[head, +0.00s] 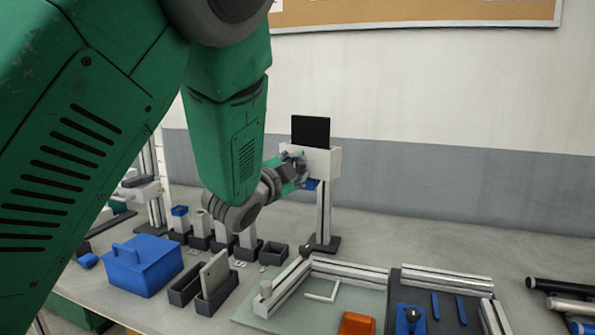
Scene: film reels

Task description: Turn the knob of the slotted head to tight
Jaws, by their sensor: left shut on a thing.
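The slotted head (326,162) is a white block on an upright metal post at the back of the bench, with a dark flat plate (310,131) standing up out of its top. My left gripper (298,172) reaches in from the left and is at the left front side of this head. It is shut on the knob there; the fingers cover the knob, so its turn position cannot be read. A small blue part (311,185) shows just under the head beside the fingers. My right gripper is out of view.
A blue lidded box (143,265), dark trays (215,297) and several small holders stand in front of the post. A second post with a white head (140,192) is at the left, partly behind my arm. Framed fixtures (347,271) fill the front right.

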